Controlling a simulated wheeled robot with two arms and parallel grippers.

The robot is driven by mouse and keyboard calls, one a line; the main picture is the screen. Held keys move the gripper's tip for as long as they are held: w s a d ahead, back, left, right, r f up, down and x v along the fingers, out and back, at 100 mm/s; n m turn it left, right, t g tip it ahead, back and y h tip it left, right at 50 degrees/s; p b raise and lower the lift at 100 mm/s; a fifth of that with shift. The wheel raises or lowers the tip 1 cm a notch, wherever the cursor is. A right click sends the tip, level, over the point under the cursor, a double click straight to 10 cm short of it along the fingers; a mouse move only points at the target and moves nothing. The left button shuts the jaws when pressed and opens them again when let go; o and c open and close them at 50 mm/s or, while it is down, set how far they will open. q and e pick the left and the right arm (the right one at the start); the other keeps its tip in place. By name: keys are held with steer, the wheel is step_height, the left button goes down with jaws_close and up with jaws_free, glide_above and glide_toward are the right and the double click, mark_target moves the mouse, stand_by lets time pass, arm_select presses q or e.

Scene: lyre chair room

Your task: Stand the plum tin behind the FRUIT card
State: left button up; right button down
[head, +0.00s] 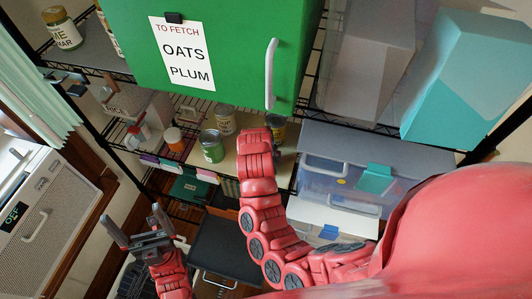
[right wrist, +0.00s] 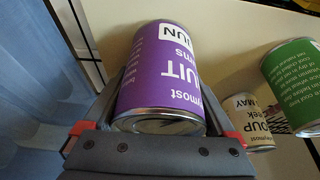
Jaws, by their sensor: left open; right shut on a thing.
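The purple tin (right wrist: 158,62) fills the middle of the right wrist view, its label partly reading "UIT" and "JUN". My right gripper (right wrist: 165,78) is shut on it, one finger on each side. I cannot tell whether the tin touches the cream surface (right wrist: 225,75) behind it. In the head view the purple tin is hidden, and my red right arm reaches to the shelf. My left gripper (head: 141,232) is open and empty at the lower left, apart from the shelves. I cannot make out a FRUIT card in either view.
A green tin (head: 212,146) and a cream tin (head: 225,121) stand left of my right arm. A green cabinet door (head: 225,50) hangs above, with a note reading "TO FETCH OATS PLUM". Clear boxes (head: 340,180) stand right.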

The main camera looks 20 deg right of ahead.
steer(key=shift+s+f, duration=0.1)
steer(key=shift+f, duration=0.4)
jaws_free()
steer(key=shift+r, duration=0.25)
steer(key=b+v, duration=0.2)
steer(key=v, duration=0.4)
steer(key=shift+a+r, duration=0.1)
steer(key=shift+a, duration=0.1)
steer(key=shift+s+r, duration=0.3)
steer(key=shift+r, duration=0.15)
steer(key=shift+b, duration=0.3)
